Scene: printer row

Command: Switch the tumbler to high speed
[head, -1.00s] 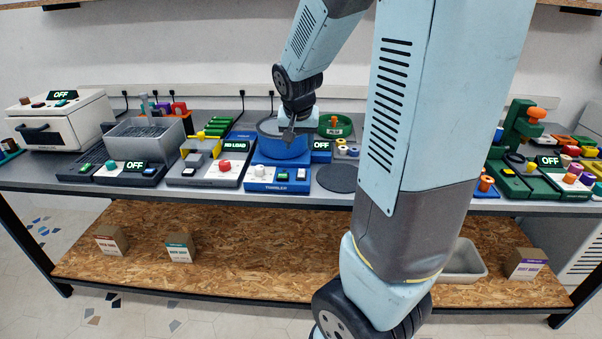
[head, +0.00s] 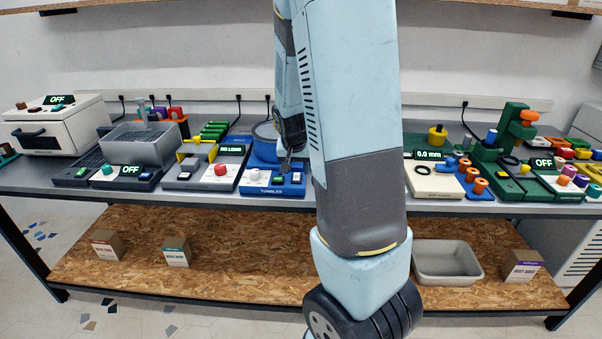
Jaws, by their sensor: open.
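The blue tumbler (head: 270,190) stands on the bench left of centre, its front label reading TUMBLER. Its front panel carries a white knob (head: 255,174), a small green-lit button (head: 278,179) and a small white button (head: 296,178). Its round blue bowl (head: 264,148) is behind, partly hidden by my arm, and its display is hidden too. My gripper (head: 285,168) points down over the front right of the tumbler, just above the panel near the buttons. It is small in view and empty, its jaws open. I cannot tell whether it touches the panel.
My arm blocks the bench right of the tumbler. A white gauge reading 0.0 mm (head: 434,184) and green machines (head: 520,185) stand right. A grey bin (head: 447,262) sits on the lower shelf.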

